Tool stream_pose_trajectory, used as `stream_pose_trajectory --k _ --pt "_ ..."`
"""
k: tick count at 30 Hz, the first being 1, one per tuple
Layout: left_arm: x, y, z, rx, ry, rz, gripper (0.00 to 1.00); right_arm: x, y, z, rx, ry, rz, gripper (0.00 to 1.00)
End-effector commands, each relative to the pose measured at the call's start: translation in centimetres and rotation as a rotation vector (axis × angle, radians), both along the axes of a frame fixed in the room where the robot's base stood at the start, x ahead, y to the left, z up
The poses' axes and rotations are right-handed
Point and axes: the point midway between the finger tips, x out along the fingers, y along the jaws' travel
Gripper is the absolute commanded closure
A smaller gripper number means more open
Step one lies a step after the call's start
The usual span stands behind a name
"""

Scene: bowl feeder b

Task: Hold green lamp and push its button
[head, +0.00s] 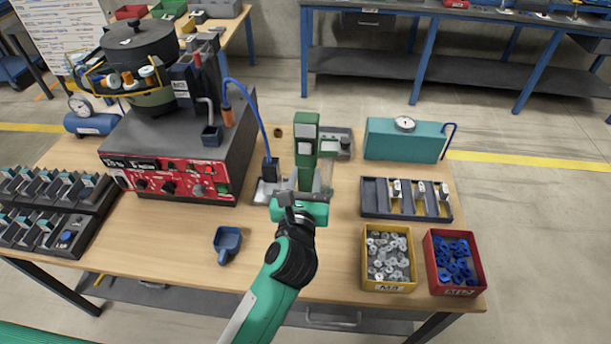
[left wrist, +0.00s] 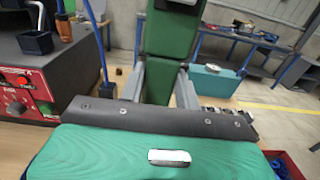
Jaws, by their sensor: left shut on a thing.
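The green lamp (head: 306,133) stands upright on the table, with a pale square panel on its front. My left gripper (head: 306,182) is at its lower part, with the arm reaching in from the front. In the left wrist view the lamp (left wrist: 172,38) rises between the two grey fingers (left wrist: 160,82), which are shut on it. The lamp's base is hidden behind the gripper, and I cannot make out its button. My right gripper is not in view.
The bowl feeder's red control box (head: 170,178) stands to the left, with a blue cable curving near the lamp. A grey divided tray (head: 375,205), yellow bin (head: 368,265) and red bin (head: 433,268) lie to the right. A teal box (head: 385,142) stands behind. A blue scoop (head: 228,238) lies in front.

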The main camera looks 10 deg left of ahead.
Motion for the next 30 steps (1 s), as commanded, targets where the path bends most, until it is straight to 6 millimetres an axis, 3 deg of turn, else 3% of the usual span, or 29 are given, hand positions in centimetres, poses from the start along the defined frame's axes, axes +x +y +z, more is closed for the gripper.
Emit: stream_pose_trajectory --k 30 --pt "0.0 0.0 -2.6 0.000 -0.002 0.000 0.97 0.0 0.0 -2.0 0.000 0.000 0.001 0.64"
